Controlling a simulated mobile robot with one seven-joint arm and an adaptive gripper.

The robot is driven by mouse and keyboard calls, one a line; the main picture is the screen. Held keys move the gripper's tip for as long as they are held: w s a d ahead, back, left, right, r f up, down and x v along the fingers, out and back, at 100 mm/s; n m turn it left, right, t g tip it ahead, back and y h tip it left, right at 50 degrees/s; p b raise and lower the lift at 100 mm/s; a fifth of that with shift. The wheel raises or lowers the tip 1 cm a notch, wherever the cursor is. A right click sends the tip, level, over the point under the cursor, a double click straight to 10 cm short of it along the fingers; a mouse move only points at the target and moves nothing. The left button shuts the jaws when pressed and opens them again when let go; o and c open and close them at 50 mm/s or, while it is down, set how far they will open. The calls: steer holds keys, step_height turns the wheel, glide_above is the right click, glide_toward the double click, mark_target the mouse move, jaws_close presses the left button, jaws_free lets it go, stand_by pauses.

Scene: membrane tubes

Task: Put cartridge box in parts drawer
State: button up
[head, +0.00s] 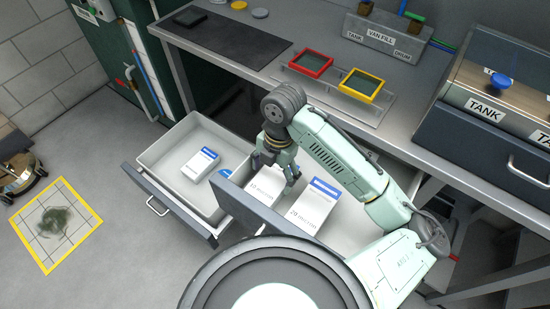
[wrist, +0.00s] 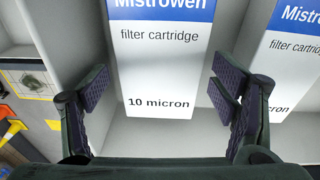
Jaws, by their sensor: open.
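A white cartridge box with a blue band, marked "10 micron" (head: 264,188), stands in the right open drawer (head: 232,205). In the wrist view the same box (wrist: 160,65) lies between and beyond my two spread fingers. My gripper (head: 276,175) is open above this drawer, pointing down over the box, and partly hides it. A second box, marked "20 micron" (head: 314,207), stands to its right, also partly seen in the wrist view (wrist: 291,60). Another blue-and-white box (head: 200,165) lies in the left open drawer (head: 160,150). No drawer label is readable.
A blue round thing (head: 225,173) lies in the left drawer, partly hidden. The workbench (head: 220,20) above holds a red-framed tray (head: 311,63) and a yellow-framed tray (head: 361,85). A yellow-edged floor mat (head: 55,225) is at left. Much of the left drawer is bare.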

mark_target(276, 177)
step_height(276, 177, up, 9)
steer(key=shift+w+d, duration=0.25)
steer(key=shift+d, duration=0.2)
